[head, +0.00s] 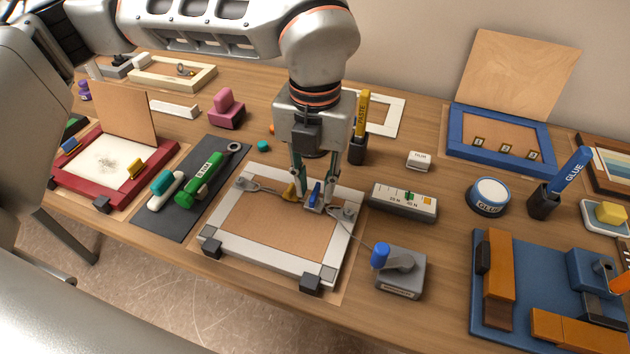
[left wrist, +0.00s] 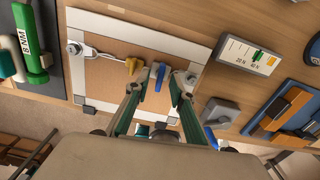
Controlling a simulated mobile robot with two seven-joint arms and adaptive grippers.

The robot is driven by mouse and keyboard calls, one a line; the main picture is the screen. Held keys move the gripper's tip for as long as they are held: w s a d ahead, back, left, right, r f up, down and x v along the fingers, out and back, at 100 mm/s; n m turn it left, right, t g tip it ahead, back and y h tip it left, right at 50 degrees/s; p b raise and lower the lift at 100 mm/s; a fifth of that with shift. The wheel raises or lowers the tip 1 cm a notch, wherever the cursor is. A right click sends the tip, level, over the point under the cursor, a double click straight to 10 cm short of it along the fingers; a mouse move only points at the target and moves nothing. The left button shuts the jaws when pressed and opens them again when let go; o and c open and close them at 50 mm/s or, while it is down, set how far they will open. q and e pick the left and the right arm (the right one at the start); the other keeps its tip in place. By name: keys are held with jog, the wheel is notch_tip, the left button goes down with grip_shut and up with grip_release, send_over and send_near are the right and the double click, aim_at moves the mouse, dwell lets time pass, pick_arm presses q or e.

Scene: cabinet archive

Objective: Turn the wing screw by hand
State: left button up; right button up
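A white frame (head: 227,265) with a brown panel lies on the table. My right gripper is not in view.
A scale block (head: 403,201) lies right of the frame, and a grey block with a blue knob (head: 400,272) stands in front of it. A green tool (head: 203,180) lies on a dark mat at left. Dark clamps (head: 310,284) sit at the frame's near corners.

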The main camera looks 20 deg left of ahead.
pick_arm(q)
jog(key=shift+r+p, duration=1.35)
jog(key=shift+r, duration=1.7)
notch_tip(320, 180, up, 12)
